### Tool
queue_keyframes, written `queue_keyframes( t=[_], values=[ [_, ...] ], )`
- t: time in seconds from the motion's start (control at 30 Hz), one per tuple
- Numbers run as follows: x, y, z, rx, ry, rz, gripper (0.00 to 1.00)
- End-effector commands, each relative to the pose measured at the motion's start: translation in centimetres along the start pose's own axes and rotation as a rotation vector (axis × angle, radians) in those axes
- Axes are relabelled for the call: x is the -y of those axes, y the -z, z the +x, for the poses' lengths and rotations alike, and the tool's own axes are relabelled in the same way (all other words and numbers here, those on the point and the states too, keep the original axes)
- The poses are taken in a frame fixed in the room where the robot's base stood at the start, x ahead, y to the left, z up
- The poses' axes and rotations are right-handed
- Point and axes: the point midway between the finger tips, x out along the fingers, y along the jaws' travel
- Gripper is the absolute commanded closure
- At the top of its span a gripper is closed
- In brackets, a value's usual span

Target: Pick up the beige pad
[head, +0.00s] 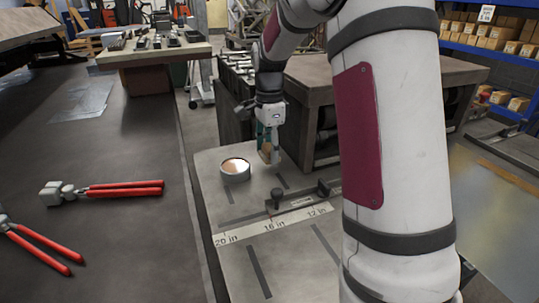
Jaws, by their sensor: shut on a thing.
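My gripper (268,148) is at the centre of the head view, pointing down just above the grey work surface (290,260). It is shut on the beige pad (266,149), a small tan piece partly hidden by the fingers. I cannot tell whether the pad touches the surface. My arm comes in from the right and hides part of the scene.
A round tin (235,170) with a copper-coloured inside stands just left of my gripper. A ruler strip (270,223) and a dark bar with a knob (277,197) lie nearer. Red-handled tools (120,189) lie on the dark table (110,255) at left. A brown cabinet stands behind.

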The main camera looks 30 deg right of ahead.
Motion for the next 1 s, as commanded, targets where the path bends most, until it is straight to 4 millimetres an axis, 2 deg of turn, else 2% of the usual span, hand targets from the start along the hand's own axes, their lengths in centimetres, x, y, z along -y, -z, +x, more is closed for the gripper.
queue_keyframes(
  t=[0.4, 0.6, 0.8, 1.0],
  values=[
    [0.1, 0.0, -9.2, -0.002, 0.005, -0.001, 0.84],
    [0.1, 0.0, -12.9, -0.001, 0.004, -0.001, 0.84],
    [0.1, 0.0, -14.9, -0.001, 0.002, -0.001, 0.84],
    [0.0, 0.0, -15.5, 0.000, 0.000, 0.000, 0.84]
  ],
)
